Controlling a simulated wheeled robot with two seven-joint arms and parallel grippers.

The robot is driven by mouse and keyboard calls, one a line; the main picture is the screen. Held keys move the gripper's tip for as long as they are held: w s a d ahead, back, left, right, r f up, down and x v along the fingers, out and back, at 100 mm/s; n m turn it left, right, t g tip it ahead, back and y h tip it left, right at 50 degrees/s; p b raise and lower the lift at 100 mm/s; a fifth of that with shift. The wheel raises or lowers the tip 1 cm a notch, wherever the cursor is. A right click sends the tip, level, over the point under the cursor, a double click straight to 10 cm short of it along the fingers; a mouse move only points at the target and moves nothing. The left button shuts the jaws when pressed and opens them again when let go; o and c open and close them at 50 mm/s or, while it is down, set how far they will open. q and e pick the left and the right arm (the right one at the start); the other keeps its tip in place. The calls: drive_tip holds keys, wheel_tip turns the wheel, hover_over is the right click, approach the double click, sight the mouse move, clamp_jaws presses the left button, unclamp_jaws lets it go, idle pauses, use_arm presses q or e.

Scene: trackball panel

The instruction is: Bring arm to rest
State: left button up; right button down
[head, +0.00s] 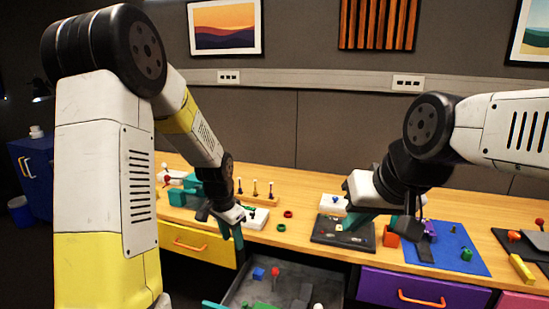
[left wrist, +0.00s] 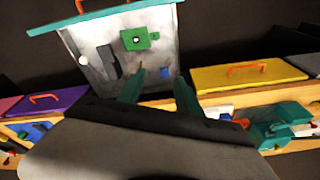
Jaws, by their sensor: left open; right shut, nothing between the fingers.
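My left gripper (head: 236,234) hangs in front of the table's front edge, above the open grey drawer. In the left wrist view its two teal fingers (left wrist: 160,92) stand apart with nothing between them. My right gripper (head: 408,230) is shut and empty, low over the table between the dark panel (head: 330,238) and the blue mat (head: 455,240). Its tips are partly hidden, and I cannot tell whether they touch anything. The dark panel carries small light parts. A white box with a blue spot (head: 333,203) stands behind it.
The open drawer (head: 238,295) holds a blue cube (head: 258,273) and several small things. A yellow drawer (head: 190,243) and a purple drawer (head: 420,290) are closed. An orange box (head: 391,238) stands close by my right gripper. Small rings lie mid-table.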

use_arm(q)
drive_tip(key=s+a+r+n+t, duration=0.1)
drive_tip(key=s+r+n, duration=0.1)
drive_tip(key=s+r, duration=0.35)
drive_tip(key=s+r+n+t, duration=0.1)
drive_tip(key=s+r+n, duration=0.15)
drive_tip(key=r, duration=0.65)
drive_tip(key=s+r+n+t, duration=0.1)
drive_tip(key=s+r, duration=0.2)
drive_tip(key=s, duration=0.3)
drive_tip(key=s+r+n+t+h, duration=0.1)
drive_tip(key=s+r+n, duration=0.1)
drive_tip(key=s, duration=0.5)
drive_tip(key=shift+a+r, duration=0.35)
drive_tip(key=shift+r, duration=0.15)
